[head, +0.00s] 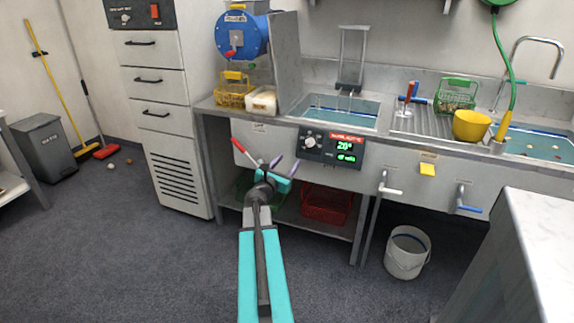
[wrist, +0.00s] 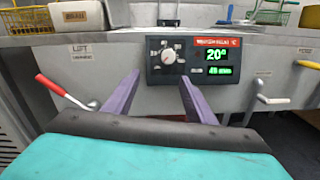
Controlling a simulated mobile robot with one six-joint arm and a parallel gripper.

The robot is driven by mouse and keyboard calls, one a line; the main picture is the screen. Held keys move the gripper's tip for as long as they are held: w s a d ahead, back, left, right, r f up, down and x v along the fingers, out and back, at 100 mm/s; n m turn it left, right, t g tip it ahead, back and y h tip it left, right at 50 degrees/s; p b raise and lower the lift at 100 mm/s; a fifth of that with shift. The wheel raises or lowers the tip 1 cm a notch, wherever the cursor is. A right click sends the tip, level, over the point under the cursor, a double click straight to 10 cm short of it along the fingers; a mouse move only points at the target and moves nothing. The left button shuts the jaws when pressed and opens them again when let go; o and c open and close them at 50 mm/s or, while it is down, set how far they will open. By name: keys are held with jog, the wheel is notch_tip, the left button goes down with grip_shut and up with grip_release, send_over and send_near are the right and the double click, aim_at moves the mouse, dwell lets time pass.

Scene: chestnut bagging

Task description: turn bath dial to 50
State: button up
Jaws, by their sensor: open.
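The bath dial (wrist: 168,56) is a pale round knob on a dark control panel (head: 331,146) on the front of the sink unit. It also shows in the head view (head: 309,142). The panel's green display (wrist: 217,54) reads 20° with a second line below that looks like 45 min. My gripper (head: 283,168) is open and empty, in front of the panel and a little below and left of it. In the wrist view its two purple fingers (wrist: 157,92) are spread apart, with the dial between and beyond them. The fingers appear apart from the dial.
A red-handled lever (wrist: 65,92) marked LIFT is left of the panel. The water bath (head: 342,110) is above it. A white bucket (head: 406,254) stands on the floor. A pale counter (head: 535,250) is at right.

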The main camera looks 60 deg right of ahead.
jog(key=shift+a, duration=0.15)
jog(key=a+p, duration=0.1)
jog(key=a, duration=1)
jog(key=shift+r+p, duration=0.15)
jog(key=shift+p, duration=0.25)
jog(key=shift+a+p, duration=0.15)
jog(key=shift+p, duration=0.15)
jog(key=a+p, duration=0.1)
jog(key=p, duration=0.4)
jog(key=shift+a, duration=0.3)
jog(key=shift+a+p, duration=0.3)
jog(key=shift+p, duration=0.6)
